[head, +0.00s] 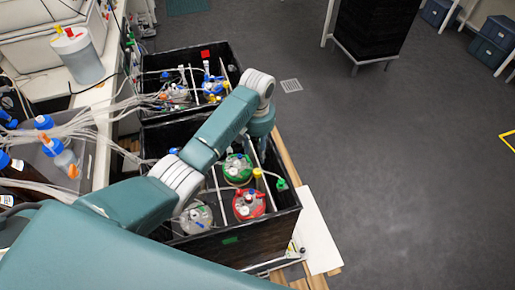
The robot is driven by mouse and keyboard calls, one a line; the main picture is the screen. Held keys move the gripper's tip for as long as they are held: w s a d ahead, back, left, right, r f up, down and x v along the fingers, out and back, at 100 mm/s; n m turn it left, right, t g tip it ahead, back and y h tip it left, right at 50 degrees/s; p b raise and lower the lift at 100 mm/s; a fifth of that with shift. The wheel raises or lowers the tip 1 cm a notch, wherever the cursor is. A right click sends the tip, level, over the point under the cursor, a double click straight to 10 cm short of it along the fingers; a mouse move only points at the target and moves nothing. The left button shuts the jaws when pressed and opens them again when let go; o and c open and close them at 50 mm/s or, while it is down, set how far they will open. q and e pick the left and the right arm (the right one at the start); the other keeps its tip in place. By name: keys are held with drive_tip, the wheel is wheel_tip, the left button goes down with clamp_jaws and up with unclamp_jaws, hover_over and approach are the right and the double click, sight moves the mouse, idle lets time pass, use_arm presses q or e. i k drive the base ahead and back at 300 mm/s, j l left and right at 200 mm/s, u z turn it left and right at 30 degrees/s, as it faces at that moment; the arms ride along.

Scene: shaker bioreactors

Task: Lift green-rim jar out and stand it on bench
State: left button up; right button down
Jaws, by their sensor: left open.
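The green-rim jar (238,170) stands inside the near black box (232,241), in its upper middle part, with tubes and small fittings on its lid. Its body is mostly hidden by the box and my arm. My left arm reaches over the box from the left. Its gripper (262,150) points down just right of and beyond the green-rim jar; the fingers show only slightly, and it is open, with nothing seen in it. My right gripper is not in view.
A red-rim jar (249,206) and a pale-lidded jar (196,219) share the near box. A far black box (160,60) holds more tubed jars. A white board (316,232) lies right of the near box. Tubing and bottles crowd the bench at left.

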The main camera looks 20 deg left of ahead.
sight(238, 161)
drive_tip(key=k+l, duration=0.85)
